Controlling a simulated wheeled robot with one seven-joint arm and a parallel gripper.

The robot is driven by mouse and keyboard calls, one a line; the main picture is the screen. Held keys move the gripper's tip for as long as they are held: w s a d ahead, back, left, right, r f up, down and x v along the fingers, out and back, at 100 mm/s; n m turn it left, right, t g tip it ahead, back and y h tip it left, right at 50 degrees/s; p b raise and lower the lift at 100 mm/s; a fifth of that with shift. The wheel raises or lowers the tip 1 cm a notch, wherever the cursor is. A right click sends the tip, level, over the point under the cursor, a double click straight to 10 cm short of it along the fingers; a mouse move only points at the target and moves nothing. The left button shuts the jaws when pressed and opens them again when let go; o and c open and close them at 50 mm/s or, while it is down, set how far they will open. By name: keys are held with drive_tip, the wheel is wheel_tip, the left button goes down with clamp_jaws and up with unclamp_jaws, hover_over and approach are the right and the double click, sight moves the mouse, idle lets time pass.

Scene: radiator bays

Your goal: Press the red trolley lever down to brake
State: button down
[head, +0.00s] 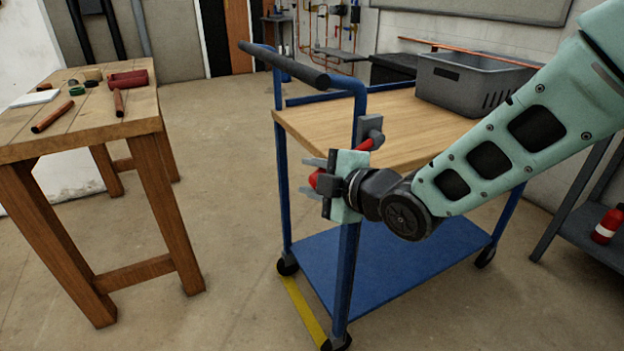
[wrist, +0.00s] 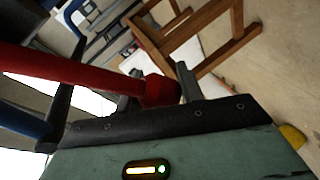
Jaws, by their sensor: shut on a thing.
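The blue trolley (head: 346,270) has a grey lever mount (head: 371,128) on its near upright. A red lever (head: 365,145) runs from this mount down and left in the picture to my gripper (head: 311,178). My gripper is shut on the red lever near its knobbed end, in front of the trolley's near corner. In the wrist view the lever (wrist: 70,72) comes in from the left, with its red knob (wrist: 160,91) at the fingers. The middle of the lever is partly hidden by my gripper in the head view.
A wooden workbench (head: 60,135) with pipes and small things stands at the left. A grey crate (head: 465,85) sits on the trolley top. A grey shelf (head: 590,230) with a red bottle (head: 607,224) is at the right. The floor between workbench and trolley is clear.

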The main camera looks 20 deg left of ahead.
drive_tip(key=shift+d+f, duration=0.1)
drive_tip(key=shift+f, duration=0.1)
drive_tip(key=c, duration=0.9)
unclamp_jaws()
drive_tip(key=shift+d+r, duration=0.1)
drive_tip(key=shift+r, duration=0.05)
drive_tip(key=p+v, duration=0.1)
drive_tip(key=v, duration=1.6)
drive_tip(key=shift+s, duration=0.15)
